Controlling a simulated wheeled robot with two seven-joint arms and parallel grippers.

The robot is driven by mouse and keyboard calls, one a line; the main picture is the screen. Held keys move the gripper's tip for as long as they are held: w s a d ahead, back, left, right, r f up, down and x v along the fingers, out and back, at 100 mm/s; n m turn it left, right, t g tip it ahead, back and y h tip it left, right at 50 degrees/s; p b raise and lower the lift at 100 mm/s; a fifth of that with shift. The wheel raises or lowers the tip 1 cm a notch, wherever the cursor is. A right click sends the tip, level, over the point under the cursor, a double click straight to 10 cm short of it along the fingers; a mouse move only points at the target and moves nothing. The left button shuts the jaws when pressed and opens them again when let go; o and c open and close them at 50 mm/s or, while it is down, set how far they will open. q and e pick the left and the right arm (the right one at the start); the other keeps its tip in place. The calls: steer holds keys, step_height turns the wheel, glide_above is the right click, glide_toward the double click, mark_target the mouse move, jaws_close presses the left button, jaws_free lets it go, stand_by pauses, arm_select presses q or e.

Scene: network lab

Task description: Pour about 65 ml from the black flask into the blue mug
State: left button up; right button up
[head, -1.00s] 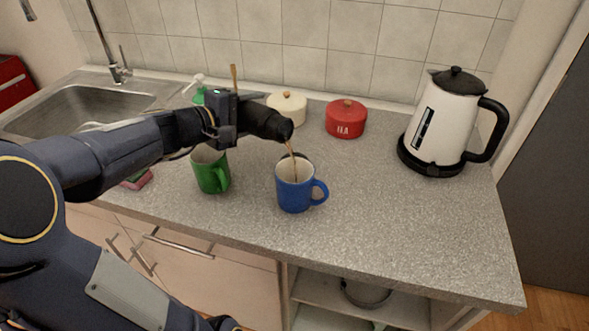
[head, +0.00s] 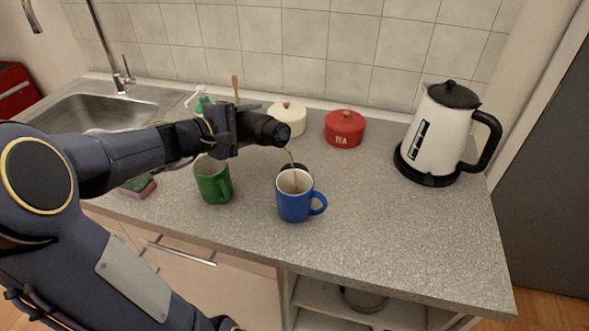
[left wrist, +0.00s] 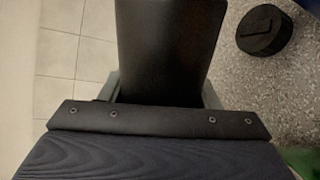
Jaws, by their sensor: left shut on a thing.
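My left gripper (head: 226,135) is shut on the black flask (head: 250,125). It holds the flask above the counter, lying close to level, with its mouth to the right. A thin brown stream falls from the mouth into the blue mug (head: 293,206). The mug stands upright on the counter, handle to the right, apart from the flask. How full it is cannot be told. The flask's dark body (left wrist: 168,50) fills the middle of the left wrist view. My right gripper is not in view.
A green mug (head: 212,186) stands left of the blue mug. A round black lid (left wrist: 264,30) lies on the counter, partly hidden behind the blue mug in the head view. A cream pot (head: 287,119), red tea tin (head: 344,129) and kettle (head: 437,135) stand behind. The right front counter is clear.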

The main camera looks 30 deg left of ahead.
arm_select(q)
steer(key=shift+a+n, duration=0.2)
steer(key=shift+n, duration=0.1)
steer(key=shift+d+f+n, duration=0.15)
steer(key=shift+f+n, duration=0.05)
steer(key=shift+n, duration=0.2)
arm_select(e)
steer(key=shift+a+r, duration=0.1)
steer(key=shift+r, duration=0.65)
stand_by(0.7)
